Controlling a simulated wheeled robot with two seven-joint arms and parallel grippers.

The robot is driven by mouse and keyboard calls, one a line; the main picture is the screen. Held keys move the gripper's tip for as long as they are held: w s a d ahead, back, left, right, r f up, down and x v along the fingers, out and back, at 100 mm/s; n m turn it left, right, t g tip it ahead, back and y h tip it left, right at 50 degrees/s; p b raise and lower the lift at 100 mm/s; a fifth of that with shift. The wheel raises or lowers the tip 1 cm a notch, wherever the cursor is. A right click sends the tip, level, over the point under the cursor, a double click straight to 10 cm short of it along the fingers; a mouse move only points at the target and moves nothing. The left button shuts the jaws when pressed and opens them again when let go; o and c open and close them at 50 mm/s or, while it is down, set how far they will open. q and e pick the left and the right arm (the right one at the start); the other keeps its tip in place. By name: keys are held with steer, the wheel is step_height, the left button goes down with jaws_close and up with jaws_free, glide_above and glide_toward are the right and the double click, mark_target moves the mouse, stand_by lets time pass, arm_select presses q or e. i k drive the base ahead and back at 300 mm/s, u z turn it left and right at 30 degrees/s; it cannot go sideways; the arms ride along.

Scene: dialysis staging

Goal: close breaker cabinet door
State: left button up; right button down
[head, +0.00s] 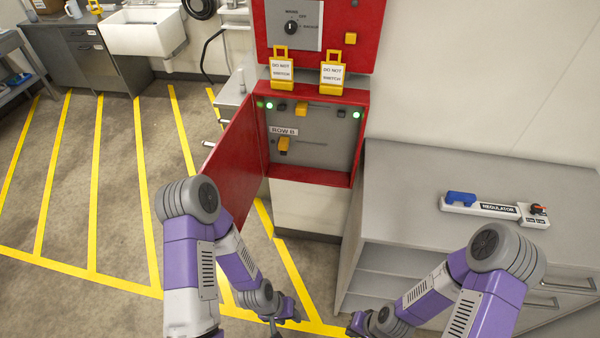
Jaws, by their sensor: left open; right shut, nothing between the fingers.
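The red breaker cabinet (363,110) is on the wall in the middle of the head view. Its red door (236,160) stands open, hinged on the cabinet's left edge and swung out toward me and to the left. Inside, a grey panel shows two green lights, yellow breaker handles (284,145) and a "ROW B" label. My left gripper (284,322) is open, low in the view, below the cabinet and apart from the door. My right gripper (354,325) is shut and empty, low and to the right of the left one. Both grippers are small and partly hidden by my wrists.
A red switch box (347,22) with a dial is above the cabinet, with two yellow "DO NOT SWITCH" tags (282,70) hanging below it. Open striped floor lies left; a sink (142,30) is behind.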

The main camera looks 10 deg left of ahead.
mark_target(234, 163)
steer(key=z, duration=2.4)
steer(key=k, duration=1.8)
steer(key=u, duration=1.95)
steer(key=i, duration=0.5)
steer(key=k, duration=0.5)
steer(key=u, duration=0.35)
steer(key=i, duration=0.6)
steer(key=z, duration=0.45)
